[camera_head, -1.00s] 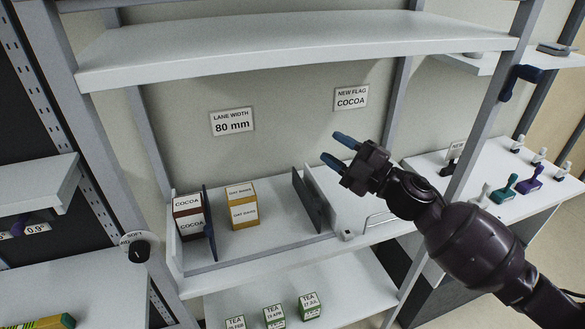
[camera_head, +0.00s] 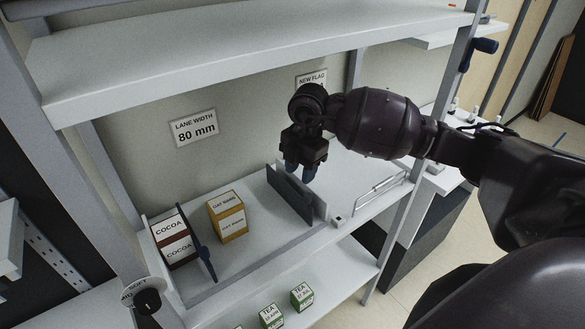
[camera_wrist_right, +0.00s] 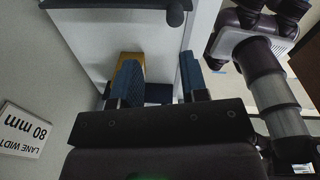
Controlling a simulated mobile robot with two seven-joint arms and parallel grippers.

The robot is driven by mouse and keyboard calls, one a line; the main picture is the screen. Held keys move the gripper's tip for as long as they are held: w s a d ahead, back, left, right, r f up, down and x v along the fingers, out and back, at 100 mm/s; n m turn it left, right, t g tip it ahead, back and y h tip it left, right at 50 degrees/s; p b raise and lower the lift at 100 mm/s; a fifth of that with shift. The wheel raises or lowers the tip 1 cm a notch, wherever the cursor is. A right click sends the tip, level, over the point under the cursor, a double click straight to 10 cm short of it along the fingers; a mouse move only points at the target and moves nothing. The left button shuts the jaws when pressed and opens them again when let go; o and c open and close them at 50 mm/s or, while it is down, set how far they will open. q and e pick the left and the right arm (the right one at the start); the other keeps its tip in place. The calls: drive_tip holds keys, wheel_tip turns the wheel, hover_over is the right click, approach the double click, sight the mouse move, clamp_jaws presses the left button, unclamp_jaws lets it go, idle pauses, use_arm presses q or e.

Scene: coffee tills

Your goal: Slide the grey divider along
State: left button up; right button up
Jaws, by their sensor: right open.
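The grey divider (camera_head: 288,196) stands upright on the middle shelf, to the right of the yellow oat box. My right gripper (camera_head: 300,177) points down at the top edge of this divider and covers part of it. Its two blue fingertips are apart, with nothing seen held. In the right wrist view the fingers (camera_wrist_right: 160,80) are also spread, with a dark strip between them that I cannot identify for sure. Whether the fingers touch the divider or straddle it is unclear. My left gripper is not in view.
A thin dark blue divider (camera_head: 203,249) stands beside the cocoa boxes (camera_head: 175,240) at the left. The yellow oat box (camera_head: 227,216) stands between the two dividers, with bare shelf around it. An upper shelf (camera_head: 250,50) overhangs. A wire rack (camera_head: 377,190) lies right. Tea boxes (camera_head: 302,296) stand below.

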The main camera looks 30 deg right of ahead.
sight(307, 194)
drive_tip(key=shift+s+d+m+h, duration=0.3)
drive_tip(key=shift+s+d+m, duration=0.1)
drive_tip(key=shift+d+m, duration=0.2)
drive_tip(key=shift+s+d+m+g, duration=0.25)
drive_tip(key=shift+s+m+g, duration=0.05)
drive_tip(key=shift+m, duration=0.2)
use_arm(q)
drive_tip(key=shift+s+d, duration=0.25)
use_arm(e)
drive_tip(key=shift+w+a+f, duration=0.1)
drive_tip(key=shift+a, duration=0.05)
drive_tip(key=shift+f, duration=0.2)
wheel_tip(307, 194, down, 8)
drive_tip(key=b, duration=0.5)
drive_tip(key=shift+r, duration=0.25)
drive_tip(key=shift+c, duration=1)
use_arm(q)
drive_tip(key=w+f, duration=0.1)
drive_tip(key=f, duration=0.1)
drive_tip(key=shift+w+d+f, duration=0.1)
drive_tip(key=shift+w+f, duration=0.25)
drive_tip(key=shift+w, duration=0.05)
use_arm(e)
drive_tip(key=shift+r, duration=0.1)
drive_tip(key=c, duration=0.5)
